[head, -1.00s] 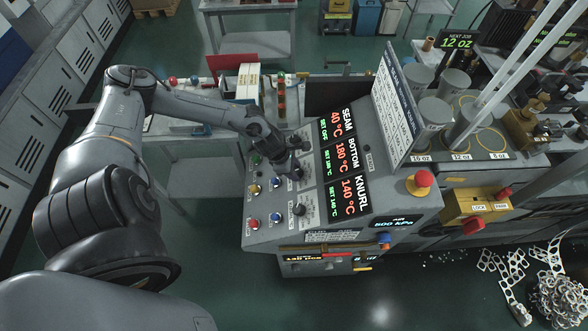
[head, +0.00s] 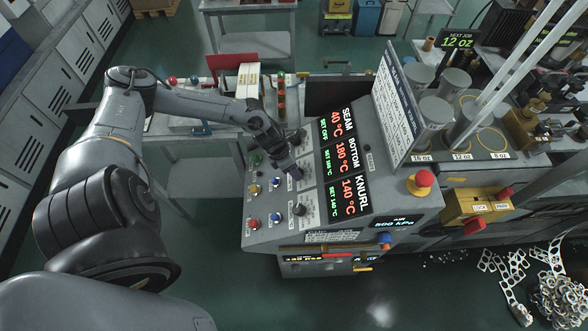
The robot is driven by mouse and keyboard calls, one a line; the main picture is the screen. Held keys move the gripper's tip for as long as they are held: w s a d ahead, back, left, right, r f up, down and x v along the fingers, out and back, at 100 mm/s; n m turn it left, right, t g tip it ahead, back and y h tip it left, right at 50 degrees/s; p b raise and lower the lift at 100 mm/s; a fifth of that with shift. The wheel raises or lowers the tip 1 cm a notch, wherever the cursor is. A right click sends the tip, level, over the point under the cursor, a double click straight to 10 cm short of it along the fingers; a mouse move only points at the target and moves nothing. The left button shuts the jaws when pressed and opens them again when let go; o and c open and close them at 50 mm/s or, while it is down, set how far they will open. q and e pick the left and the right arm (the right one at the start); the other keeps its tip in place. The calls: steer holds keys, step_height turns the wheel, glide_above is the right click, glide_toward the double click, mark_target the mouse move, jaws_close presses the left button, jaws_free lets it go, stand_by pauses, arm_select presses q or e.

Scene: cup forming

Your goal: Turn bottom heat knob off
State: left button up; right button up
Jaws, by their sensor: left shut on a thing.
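My left gripper (head: 294,172) reaches down onto the sloped control panel at the middle, bottom heat knob, in line with the BOTTOM display. It is shut on that knob, which it mostly hides. The BOTTOM display (head: 342,157) reads 180 °C in red, with a green set line under it that is too small to read surely. The seam knob (head: 301,136) is above the gripper and the dark knurl knob (head: 299,209) is below it. My right gripper is not in view.
The SEAM display (head: 336,123) reads 40 °C with SET OFF; the KNURL display (head: 349,196) reads 140 °C. Coloured buttons line the panel's left side, with a red button (head: 253,224) lowest. A red emergency button (head: 424,179) stands at right.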

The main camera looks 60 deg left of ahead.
arm_select(q)
steer(key=n, duration=0.2)
steer(key=shift+n+h, duration=0.3)
steer(key=shift+n, duration=0.1)
steer(key=n, duration=0.2)
steer(key=shift+a+n+h+p, duration=0.1)
steer(key=shift+n+h+p, duration=0.2)
steer(key=shift+p, duration=0.1)
steer(key=n+h+p, duration=0.1)
steer(key=n, duration=0.2)
steer(key=shift+n+t, duration=0.3)
steer(key=shift+n, duration=0.1)
steer(key=shift+n+p, duration=0.7)
steer(key=shift+n, duration=0.4)
steer(key=shift+t, duration=0.3)
steer(key=o, duration=1.1)
steer(key=shift+c, duration=0.2)
steer(key=shift+s, duration=0.1)
steer(key=p+v, duration=0.1)
steer(key=v, duration=0.9)
steer(key=shift+a+r+p, duration=0.25)
steer(key=shift+a+p, duration=0.05)
